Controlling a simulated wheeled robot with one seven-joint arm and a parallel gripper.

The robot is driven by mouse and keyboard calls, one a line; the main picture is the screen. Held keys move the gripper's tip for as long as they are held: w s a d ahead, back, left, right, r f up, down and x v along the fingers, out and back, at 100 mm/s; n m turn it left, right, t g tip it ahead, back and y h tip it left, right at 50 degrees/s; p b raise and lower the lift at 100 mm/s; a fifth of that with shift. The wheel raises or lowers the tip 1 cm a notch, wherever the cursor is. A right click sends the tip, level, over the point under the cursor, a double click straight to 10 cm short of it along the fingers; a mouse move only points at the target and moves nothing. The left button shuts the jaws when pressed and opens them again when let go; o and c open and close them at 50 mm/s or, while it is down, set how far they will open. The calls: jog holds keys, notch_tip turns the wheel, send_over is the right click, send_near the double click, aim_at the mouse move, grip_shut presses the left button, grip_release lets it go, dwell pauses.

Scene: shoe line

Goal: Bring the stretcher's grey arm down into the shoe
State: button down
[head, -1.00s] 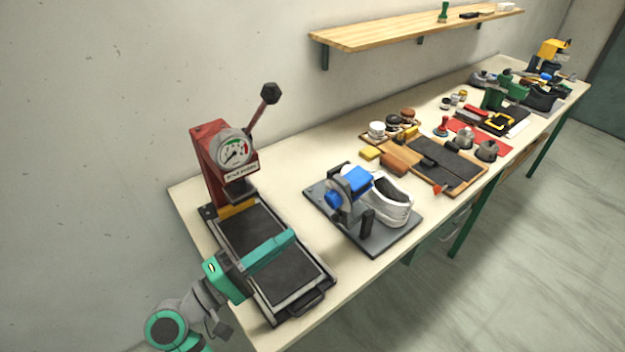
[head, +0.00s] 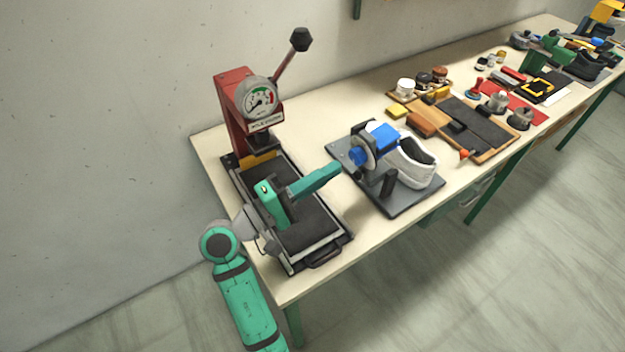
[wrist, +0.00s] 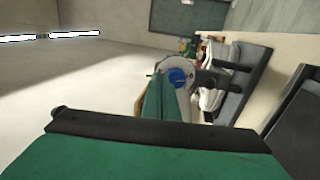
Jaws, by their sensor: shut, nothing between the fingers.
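The stretcher stands on a dark grey base plate (head: 403,203) on the bench, right of the press. It has a grey disc with a blue knob (head: 357,155) and a blue block (head: 385,136). A white shoe (head: 412,170) sits beside these on the plate. A dark upright post (head: 388,184) stands at the plate's near side. I cannot tell for sure which part is the grey arm. My gripper (head: 335,170) is shut and empty, left of the stretcher, above the press tray. In the wrist view the blue knob (wrist: 178,77) and white shoe (wrist: 210,98) lie beyond the fingers.
A red press (head: 240,115) with a gauge and long lever stands at the left, its black tray (head: 318,240) below my gripper. Bench between tray and plate is clear.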

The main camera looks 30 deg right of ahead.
aim_at(368, 147)
jog(key=d, duration=0.2)
jog(key=d+r, duration=0.1)
jog(key=d, duration=0.4)
jog(key=shift+w+d+r, duration=0.15)
jog(key=shift+w, duration=0.15)
